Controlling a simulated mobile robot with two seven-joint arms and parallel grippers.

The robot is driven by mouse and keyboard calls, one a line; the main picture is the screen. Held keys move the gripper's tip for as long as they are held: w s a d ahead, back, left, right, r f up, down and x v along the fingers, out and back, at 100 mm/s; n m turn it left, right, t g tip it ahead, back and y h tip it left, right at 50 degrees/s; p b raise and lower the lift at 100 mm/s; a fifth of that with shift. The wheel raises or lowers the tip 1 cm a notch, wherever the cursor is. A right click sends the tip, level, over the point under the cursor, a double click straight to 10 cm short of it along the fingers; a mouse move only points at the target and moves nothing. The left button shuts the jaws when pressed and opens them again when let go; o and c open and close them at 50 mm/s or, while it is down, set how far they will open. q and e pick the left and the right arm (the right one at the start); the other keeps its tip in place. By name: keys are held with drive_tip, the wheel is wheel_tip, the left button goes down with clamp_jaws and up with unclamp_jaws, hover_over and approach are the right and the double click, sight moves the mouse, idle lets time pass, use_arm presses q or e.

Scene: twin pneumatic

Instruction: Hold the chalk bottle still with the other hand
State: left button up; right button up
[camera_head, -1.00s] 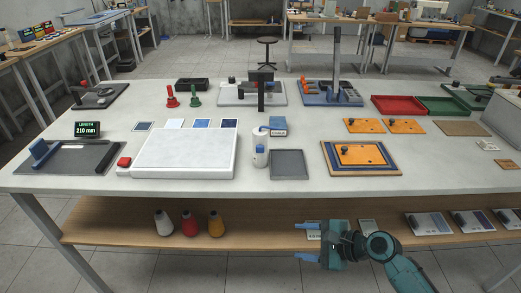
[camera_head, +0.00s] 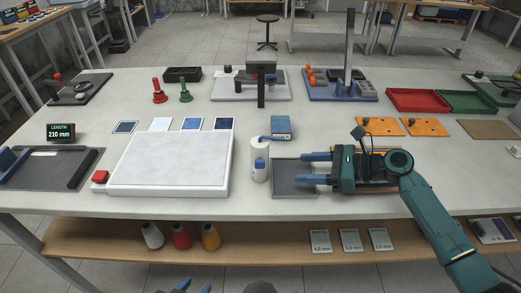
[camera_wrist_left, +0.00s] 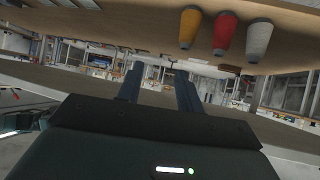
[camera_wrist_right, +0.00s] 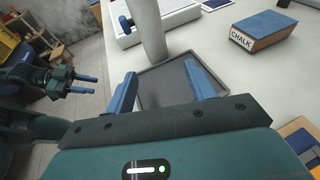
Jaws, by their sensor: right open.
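The chalk bottle (camera_head: 259,160), a white upright cylinder with blue parts at its top and front, stands on the table. Its white body also shows at the top of the right wrist view (camera_wrist_right: 148,32). My right gripper (camera_head: 312,168) is open and empty over the grey tray, right of the bottle and apart from it, with its fingers pointing towards it. My left gripper (camera_head: 193,287) is low at the bottom edge of the head view, in front of the table. Its fingers are apart and empty in the left wrist view (camera_wrist_left: 160,88).
A grey tray (camera_head: 280,192) lies right of the bottle, and a white board (camera_head: 170,160) lies left of it. A blue box labelled CHALK (camera_wrist_right: 262,32) stands behind the bottle. Bobbins (camera_head: 181,236) stand on the shelf below the tabletop.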

sight(272, 175)
drive_tip(key=b+x, duration=0.2)
drive_tip(key=x, duration=0.1)
drive_tip(key=shift+s+a+f, duration=0.15)
drive_tip(key=shift+a+f, duration=0.05)
drive_tip(key=x, duration=0.4)
drive_tip(key=shift+a+r, duration=0.15)
drive_tip(key=shift+a, duration=0.1)
drive_tip(key=shift+w+a, duration=0.3)
drive_tip(key=shift+a, duration=0.25)
drive_tip(key=shift+w+a+f, duration=0.1)
drive_tip(key=shift+a+f, duration=0.1)
drive_tip(key=shift+f, duration=0.15)
use_arm(q)
drive_tip(key=shift+s+d+f+h, duration=0.3)
drive_tip(key=shift+d+f, duration=0.25)
use_arm(e)
drive_tip(key=shift+c, duration=0.2)
use_arm(q)
drive_tip(key=shift+r, duration=0.1)
use_arm(e)
drive_tip(key=c, duration=0.6)
use_arm(q)
clamp_jaws()
